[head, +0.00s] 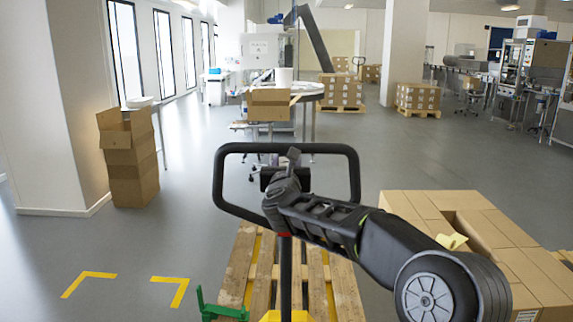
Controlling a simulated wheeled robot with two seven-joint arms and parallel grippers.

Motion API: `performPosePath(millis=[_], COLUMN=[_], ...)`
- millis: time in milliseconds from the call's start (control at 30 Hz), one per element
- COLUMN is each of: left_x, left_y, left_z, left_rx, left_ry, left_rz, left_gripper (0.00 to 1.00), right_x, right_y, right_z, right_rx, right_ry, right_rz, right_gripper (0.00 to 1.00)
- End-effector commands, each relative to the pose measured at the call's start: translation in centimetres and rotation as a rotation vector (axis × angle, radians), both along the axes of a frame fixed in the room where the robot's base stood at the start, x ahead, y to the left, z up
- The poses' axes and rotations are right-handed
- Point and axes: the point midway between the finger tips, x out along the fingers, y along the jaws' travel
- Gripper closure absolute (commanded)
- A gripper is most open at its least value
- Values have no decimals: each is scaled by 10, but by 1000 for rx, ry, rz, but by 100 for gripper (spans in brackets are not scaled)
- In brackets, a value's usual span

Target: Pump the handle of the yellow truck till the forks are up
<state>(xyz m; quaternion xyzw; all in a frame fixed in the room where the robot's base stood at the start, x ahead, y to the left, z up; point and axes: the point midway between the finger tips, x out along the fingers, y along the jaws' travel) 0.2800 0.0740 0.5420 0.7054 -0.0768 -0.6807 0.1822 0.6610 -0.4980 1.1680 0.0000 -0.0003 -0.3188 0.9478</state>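The truck's handle is a black loop (218,180) standing upright on a dark shaft (285,275) in the head view. A bit of the yellow truck body (287,316) shows at the bottom edge. Yellow strips, likely the forks, show between the slats of a wooden pallet (238,268); their height is hard to judge. My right arm comes in from the lower right. Its gripper (288,165) is at the middle of the loop, over the handle's hub, and hides part of it. Whether its fingers are closed on the handle is unclear. My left gripper is out of view.
Stacked cartons (508,235) stand close at the right. A green object (222,309) is low beside the pallet. Yellow floor corner marks (170,281) lie to the left. Brown boxes (132,170) stand by the left wall. The floor between is largely clear.

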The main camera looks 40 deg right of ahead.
Motion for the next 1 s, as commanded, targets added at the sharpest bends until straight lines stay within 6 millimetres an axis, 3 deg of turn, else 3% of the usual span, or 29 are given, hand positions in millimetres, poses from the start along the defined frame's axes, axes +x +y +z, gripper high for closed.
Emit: performPosePath(millis=[567, 600, 1000], left_x=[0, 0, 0], left_y=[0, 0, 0], left_z=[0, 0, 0], left_rx=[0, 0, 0], left_ry=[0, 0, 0], left_rz=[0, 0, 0], left_gripper=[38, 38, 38], right_x=[0, 0, 0], right_y=[0, 0, 0], right_z=[0, 0, 0], right_rx=[1, 1, 1], right_ry=[-1, -1, -1], right_rz=[1, 1, 1], right_gripper=[100, 66, 99])
